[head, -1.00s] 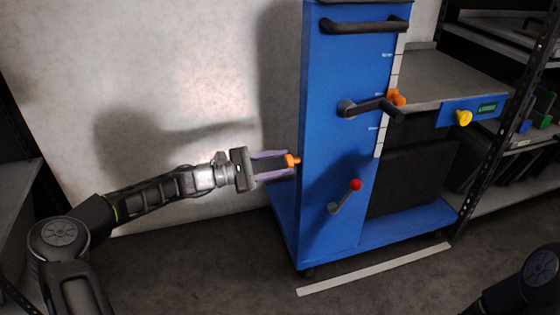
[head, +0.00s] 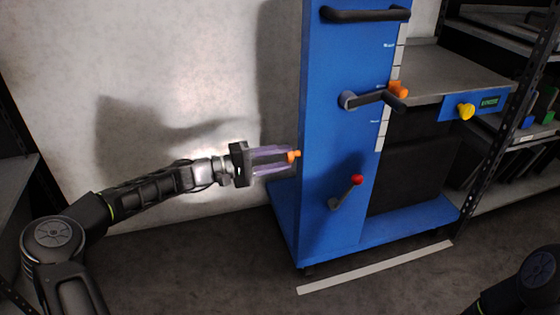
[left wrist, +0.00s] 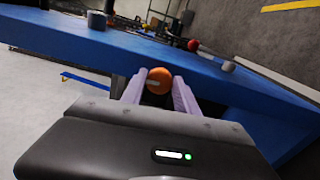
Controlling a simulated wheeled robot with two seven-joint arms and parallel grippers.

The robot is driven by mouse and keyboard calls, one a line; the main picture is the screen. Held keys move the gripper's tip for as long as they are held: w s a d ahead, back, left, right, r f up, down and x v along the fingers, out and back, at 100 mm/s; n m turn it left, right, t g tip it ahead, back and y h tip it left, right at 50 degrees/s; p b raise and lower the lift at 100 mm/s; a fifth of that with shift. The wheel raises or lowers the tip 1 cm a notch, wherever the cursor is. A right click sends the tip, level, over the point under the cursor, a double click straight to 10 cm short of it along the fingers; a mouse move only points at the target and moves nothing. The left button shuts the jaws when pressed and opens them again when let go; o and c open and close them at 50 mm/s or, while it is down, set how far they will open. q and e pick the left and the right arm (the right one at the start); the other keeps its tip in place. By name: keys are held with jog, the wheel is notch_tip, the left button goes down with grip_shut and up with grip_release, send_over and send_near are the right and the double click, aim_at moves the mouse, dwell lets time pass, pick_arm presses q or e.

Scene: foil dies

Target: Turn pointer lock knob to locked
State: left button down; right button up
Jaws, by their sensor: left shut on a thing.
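The orange knob (head: 293,156) sticks out from the left side of the blue cabinet (head: 330,145). My left gripper (head: 290,157) reaches it from the left, its pale purple fingers shut on it. In the left wrist view the orange knob (left wrist: 159,80) sits between the two fingertips, with a short pale mark across its round face. The fingers hide its sides, and I cannot read a locked or unlocked label. My right gripper is out of view; only part of my right arm shows at the bottom right.
On the cabinet front are a crank handle (head: 375,98), an orange pointer (head: 399,90) by a scale, a red-tipped lever (head: 346,192) and a top bar handle (head: 365,14). A yellow knob (head: 466,111) sits beside a small display (head: 489,102). Shelving stands at right.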

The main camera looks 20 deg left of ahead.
pick_arm(q)
jog(key=shift+m, duration=0.6)
jog(key=c, duration=0.9)
grip_release()
jog(key=shift+c, duration=0.2)
jog(key=shift+a, duration=0.1)
jog(key=p+v, duration=0.2)
jog(key=v, duration=0.5)
jog(key=shift+s+a, duration=0.25)
